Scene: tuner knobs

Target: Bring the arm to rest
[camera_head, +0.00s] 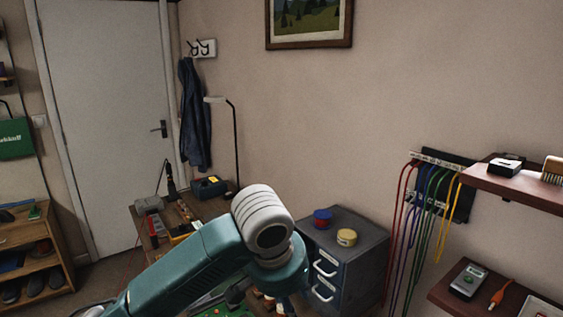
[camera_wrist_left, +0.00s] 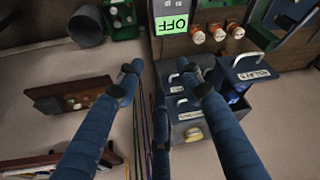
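My left arm (camera_head: 190,260) comes in from the lower left of the head view, with its elbow joint raised in front of the workbench and cabinet. My left gripper (camera_wrist_left: 160,76) shows in the left wrist view. Its blue fingers are spread apart with nothing between them, so it is open. In the head view the gripper is hidden behind the arm or out of frame. My right gripper is in neither view.
A grey drawer cabinet (camera_head: 357,246) bears a blue-and-red tin (camera_head: 322,218) and a yellow tin (camera_head: 346,237). Coloured cables (camera_head: 418,215) hang beside wall shelves (camera_head: 520,187).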

